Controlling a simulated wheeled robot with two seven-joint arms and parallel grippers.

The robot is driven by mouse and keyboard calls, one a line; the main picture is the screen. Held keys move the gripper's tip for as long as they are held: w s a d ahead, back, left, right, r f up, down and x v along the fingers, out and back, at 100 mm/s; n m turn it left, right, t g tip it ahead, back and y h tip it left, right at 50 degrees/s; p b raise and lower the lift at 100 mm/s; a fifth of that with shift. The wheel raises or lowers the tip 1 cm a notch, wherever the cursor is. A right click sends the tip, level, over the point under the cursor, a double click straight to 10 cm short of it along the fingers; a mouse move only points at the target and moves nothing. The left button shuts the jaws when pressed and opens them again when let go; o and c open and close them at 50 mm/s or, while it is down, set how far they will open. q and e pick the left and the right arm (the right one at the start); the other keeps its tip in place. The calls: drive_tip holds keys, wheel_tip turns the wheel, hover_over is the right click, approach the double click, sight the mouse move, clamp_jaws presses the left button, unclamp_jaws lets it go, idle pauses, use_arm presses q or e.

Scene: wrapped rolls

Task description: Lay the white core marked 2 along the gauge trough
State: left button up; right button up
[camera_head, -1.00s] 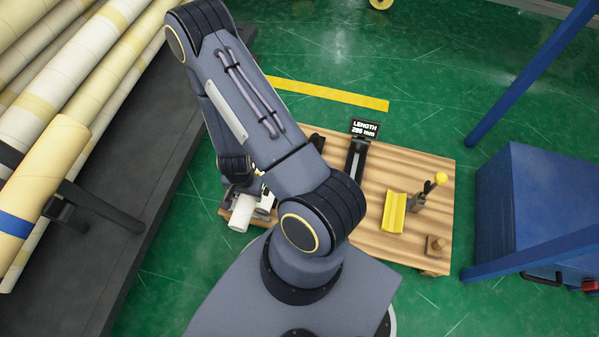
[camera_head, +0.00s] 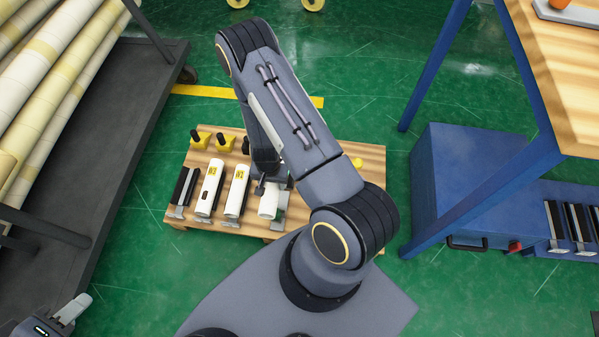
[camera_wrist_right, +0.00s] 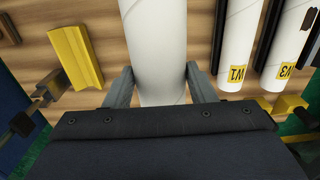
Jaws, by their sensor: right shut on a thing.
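My right gripper (camera_wrist_right: 161,88) is shut on a white core (camera_wrist_right: 156,45), with one finger on each side of it. The core's lower end also shows below my right arm in the head view (camera_head: 268,204). No mark on this core is visible. I cannot tell if it touches the board.
White cores marked W1 (camera_head: 237,190) and W3 (camera_head: 209,187) lie side by side on the wooden board (camera_head: 350,153), left of the held core. A dark bar (camera_head: 182,187) lies farther left. A blue cabinet (camera_head: 470,180) stands right, a rack of rolls (camera_head: 40,95) left.

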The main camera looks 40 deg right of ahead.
drive_tip(key=w+d+f+b, duration=0.1)
drive_tip(key=d, duration=0.1)
drive_tip(key=w+d+f+b, duration=0.1)
drive_tip(key=d+f, duration=0.1)
drive_tip(key=d, duration=0.1)
drive_tip(key=w+d+f+b, duration=0.1)
drive_tip(key=w+d, duration=0.1)
drive_tip(key=shift+w+d+f, duration=0.1)
drive_tip(key=shift+d+f, duration=0.05)
drive_tip(key=shift+f, duration=0.15)
drive_tip(key=d+f, duration=0.1)
drive_tip(key=w+d+f+b, duration=0.1)
drive_tip(key=w+d+f, duration=0.1)
drive_tip(key=f, duration=0.1)
drive_tip(key=shift+d+f+b, duration=0.1)
drive_tip(key=shift+b, duration=0.3)
drive_tip(key=f, duration=0.1)
drive_tip(key=f+b, duration=0.2)
drive_tip(key=f, duration=0.1)
drive_tip(key=shift+w+d, duration=0.1)
drive_tip(key=shift+d, duration=0.15)
drive_tip(key=shift+r, duration=0.15)
drive_tip(key=shift+f+b, duration=0.45)
drive_tip(key=o, duration=1.1)
drive_tip(key=shift+r, duration=0.1)
drive_tip(key=shift+c, duration=0.2)
drive_tip(key=shift+r, duration=0.1)
